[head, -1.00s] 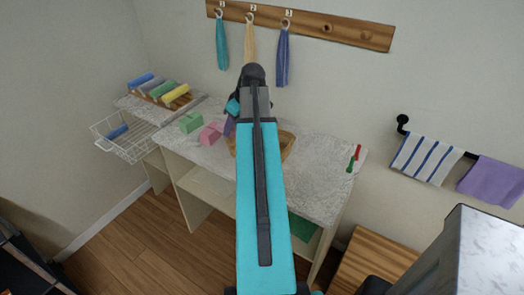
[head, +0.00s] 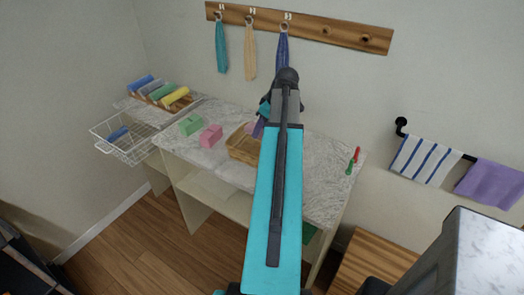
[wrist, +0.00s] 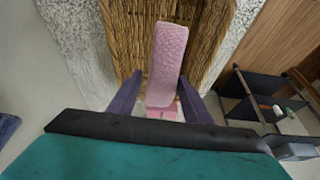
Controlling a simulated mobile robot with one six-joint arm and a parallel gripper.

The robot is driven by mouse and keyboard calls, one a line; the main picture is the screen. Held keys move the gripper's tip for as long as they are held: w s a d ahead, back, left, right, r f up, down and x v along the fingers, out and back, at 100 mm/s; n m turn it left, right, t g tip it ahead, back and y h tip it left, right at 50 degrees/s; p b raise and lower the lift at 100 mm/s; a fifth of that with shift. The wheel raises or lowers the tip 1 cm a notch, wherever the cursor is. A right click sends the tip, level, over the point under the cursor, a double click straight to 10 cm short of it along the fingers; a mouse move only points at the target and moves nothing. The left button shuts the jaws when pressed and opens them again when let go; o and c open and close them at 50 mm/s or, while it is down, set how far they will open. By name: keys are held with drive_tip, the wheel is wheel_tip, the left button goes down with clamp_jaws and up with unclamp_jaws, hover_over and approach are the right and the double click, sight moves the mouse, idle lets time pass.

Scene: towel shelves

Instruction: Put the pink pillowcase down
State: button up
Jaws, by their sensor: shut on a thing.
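The pink pillowcase (wrist: 168,60) is a folded, textured pink strip between the two purple fingers of my gripper (wrist: 160,84) in the wrist view. My gripper is shut on it, over the wicker basket (wrist: 122,50). I cannot tell whether the pillowcase touches the basket. In the head view my gripper (head: 262,122) is at the back right of the basket (head: 240,148). A little pink shows beside the fingers; my arm hides the rest.
A pink folded cloth (head: 210,136) and a green one (head: 191,123) lie left of the basket on the marble counter (head: 330,160). Red and green items (head: 353,160) lie at its right end. Cloths hang on hooks behind. A wire basket (head: 125,137) is at left.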

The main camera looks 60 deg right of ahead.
drive_tip(key=shift+f+p, duration=0.9)
drive_tip(key=shift+f, duration=2.05)
drive_tip(key=shift+f, duration=0.1)
drive_tip(key=shift+f+p, duration=0.65)
drive_tip(key=shift+f, duration=1.15)
drive_tip(key=shift+f, duration=0.15)
drive_tip(key=o, duration=1.2)
drive_tip(key=shift+r, duration=0.25)
drive_tip(key=shift+b+v, duration=1.6)
drive_tip(key=shift+v, duration=4.3)
drive_tip(key=shift+s, duration=0.1)
